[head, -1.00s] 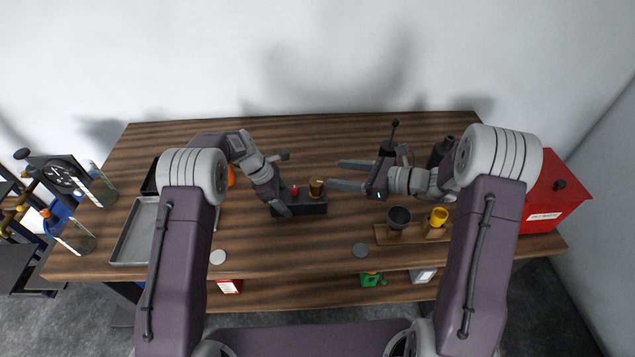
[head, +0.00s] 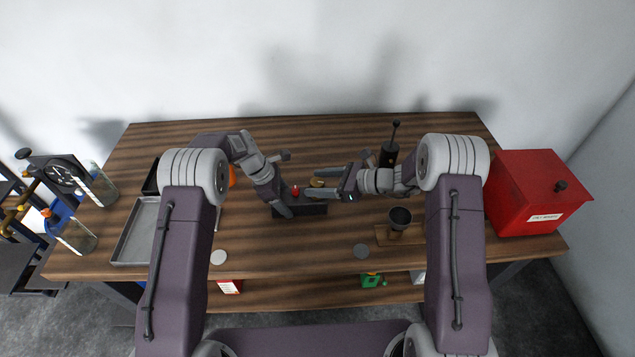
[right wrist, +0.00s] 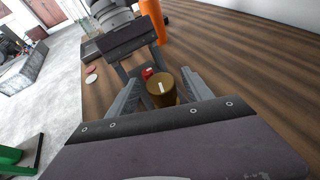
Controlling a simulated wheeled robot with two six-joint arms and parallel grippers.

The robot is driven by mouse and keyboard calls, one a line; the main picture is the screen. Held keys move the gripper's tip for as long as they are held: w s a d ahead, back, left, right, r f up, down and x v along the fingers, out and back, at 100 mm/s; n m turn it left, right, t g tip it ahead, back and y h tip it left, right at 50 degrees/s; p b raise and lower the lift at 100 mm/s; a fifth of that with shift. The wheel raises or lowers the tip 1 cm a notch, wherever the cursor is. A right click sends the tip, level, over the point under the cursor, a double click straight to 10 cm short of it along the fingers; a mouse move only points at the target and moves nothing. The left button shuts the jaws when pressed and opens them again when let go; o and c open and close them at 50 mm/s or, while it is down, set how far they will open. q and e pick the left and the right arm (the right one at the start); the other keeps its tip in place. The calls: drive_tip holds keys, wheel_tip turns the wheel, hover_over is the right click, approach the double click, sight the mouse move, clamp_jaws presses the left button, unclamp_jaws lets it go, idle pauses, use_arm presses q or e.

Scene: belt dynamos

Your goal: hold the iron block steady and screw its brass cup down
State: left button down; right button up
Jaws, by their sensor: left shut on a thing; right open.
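The dark iron block (head: 312,210) lies on the table, with a small red part (head: 295,190) and the brass cup (head: 317,182) on its top. My left gripper (head: 283,203) is shut on the block's left end. My right gripper (head: 312,183) is open, its fingers on either side of the cup. In the right wrist view the cup (right wrist: 160,93) stands between the open fingers, with a pale mark on its top. The red part (right wrist: 147,73) shows just beyond it. Most of the block is hidden there.
A dark cup (head: 400,216) stands on a wooden stand right of the block. A black device with a knob (head: 389,153) stands behind my right arm. A red box (head: 535,193) is at the right edge, a grey tray (head: 134,235) at the left. The table's front middle is mostly clear.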

drive_tip(key=shift+a+f, duration=0.15)
drive_tip(key=shift+a, duration=0.1)
clamp_jaws()
drive_tip(key=shift+m+t, duration=0.3)
drive_tip(key=m+t+h, duration=0.3)
drive_tip(key=m+t, duration=0.1)
drive_tip(key=shift+a, duration=0.15)
drive_tip(key=shift+w+m+t+h, duration=0.1)
drive_tip(key=shift+m+t+h, duration=0.9)
drive_tip(key=shift+m+h, duration=0.35)
drive_tip(key=shift+m, duration=0.25)
unclamp_jaws()
